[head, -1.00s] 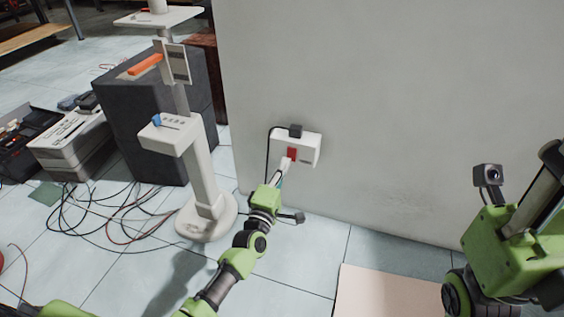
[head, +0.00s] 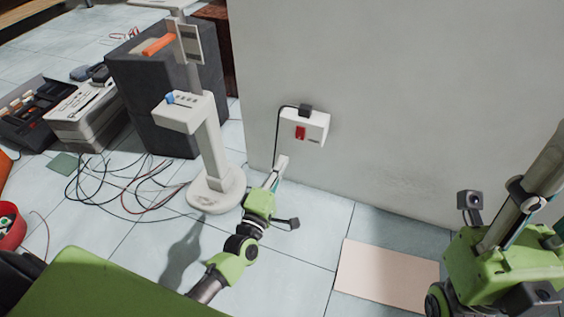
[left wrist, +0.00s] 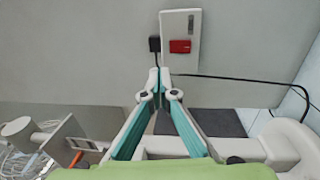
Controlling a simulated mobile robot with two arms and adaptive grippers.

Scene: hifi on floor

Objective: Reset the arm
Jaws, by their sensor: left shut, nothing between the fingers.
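A white wall socket box (head: 318,128) with a red switch (head: 300,132) is mounted low on the grey wall. A black plug with a cable sits at its top left in the head view. My left gripper (head: 281,161) is shut and empty, its tips below the switch and apart from it. In the left wrist view, the fingertips (left wrist: 160,72) meet just below the box, with the red switch (left wrist: 180,46) above them. My right arm is at the right edge of the head view; the state of its right gripper (head: 528,203) is unclear.
A pale stand (head: 212,150) on a round base is left of my left arm, before a dark grey cabinet (head: 160,90). Loose cables (head: 120,185) lie on the tiles. A beige floor panel (head: 385,273) lies at the right below the wall.

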